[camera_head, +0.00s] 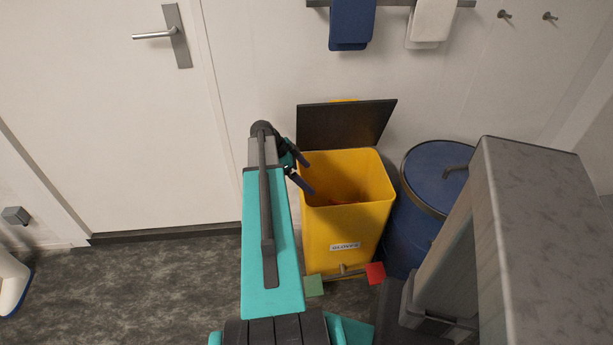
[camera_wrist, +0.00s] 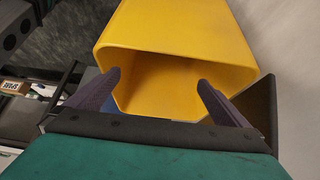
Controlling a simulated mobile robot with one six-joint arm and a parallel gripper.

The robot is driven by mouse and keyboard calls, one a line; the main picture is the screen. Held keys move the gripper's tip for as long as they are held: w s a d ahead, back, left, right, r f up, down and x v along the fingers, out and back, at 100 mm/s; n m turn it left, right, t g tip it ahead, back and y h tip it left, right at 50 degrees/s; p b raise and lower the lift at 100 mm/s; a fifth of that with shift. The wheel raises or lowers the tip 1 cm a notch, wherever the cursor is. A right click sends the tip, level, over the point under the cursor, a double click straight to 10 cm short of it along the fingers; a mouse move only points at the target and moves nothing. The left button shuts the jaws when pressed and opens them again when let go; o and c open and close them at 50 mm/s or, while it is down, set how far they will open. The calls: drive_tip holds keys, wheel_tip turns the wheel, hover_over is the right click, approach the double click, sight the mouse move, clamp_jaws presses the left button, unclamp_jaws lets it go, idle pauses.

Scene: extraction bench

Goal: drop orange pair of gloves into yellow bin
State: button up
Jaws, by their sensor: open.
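The yellow bin (camera_head: 347,231) stands on the floor against the wall, with its dark lid (camera_head: 345,124) raised and a label reading GLOVES on its front. An orange-red patch (camera_head: 346,200) shows low inside it; I cannot tell for sure whether this is the orange pair of gloves. No other orange gloves are in view. My gripper (camera_head: 304,172) is at the left side of the bin's mouth, open and empty. In the wrist view the yellow bin (camera_wrist: 185,28) opens ahead of the spread fingers of my gripper (camera_wrist: 158,78), with nothing between them.
A blue drum (camera_head: 413,215) stands close at the bin's right. Green (camera_head: 314,286) and red (camera_head: 375,272) pedals sit at the bin's foot. Blue (camera_head: 352,22) and white (camera_head: 432,21) cloths hang above. A door (camera_head: 110,110) is at left, with clear floor before it.

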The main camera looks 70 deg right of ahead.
drive_tip(key=b+v, duration=0.1)
drive_tip(key=v, duration=1.2)
drive_tip(key=shift+r, duration=0.2)
drive_tip(key=shift+w+a, duration=0.1)
